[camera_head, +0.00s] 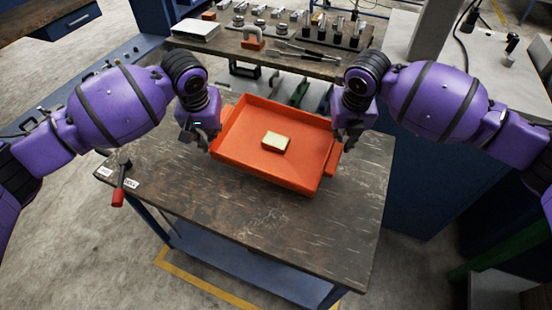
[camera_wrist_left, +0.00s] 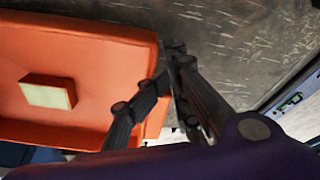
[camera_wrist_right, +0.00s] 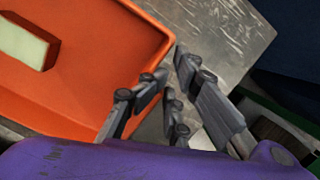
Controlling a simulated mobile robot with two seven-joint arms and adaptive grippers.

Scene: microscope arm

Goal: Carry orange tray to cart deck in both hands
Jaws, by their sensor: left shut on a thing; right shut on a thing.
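The orange tray (camera_head: 262,167) is roughly level over the worn dark cart deck (camera_head: 235,212), towards its far side. I cannot tell whether its underside touches the deck. A small pale-topped block (camera_head: 276,143) lies in the tray. My left gripper (camera_head: 211,142) is shut on the tray's left side, and its fingers (camera_wrist_left: 168,65) show at the tray's edge in the left wrist view. My right gripper (camera_head: 341,142) is shut on the right side, its fingers (camera_wrist_right: 168,78) beside the rim in the right wrist view. The exact grips are partly hidden.
A red-handled lever (camera_head: 119,188) sits at the deck's left corner. Behind the tray is a workbench (camera_head: 285,58) with metal parts, an orange clamp-like piece (camera_head: 253,40) and a white box (camera_head: 195,30). The deck's near part is bare.

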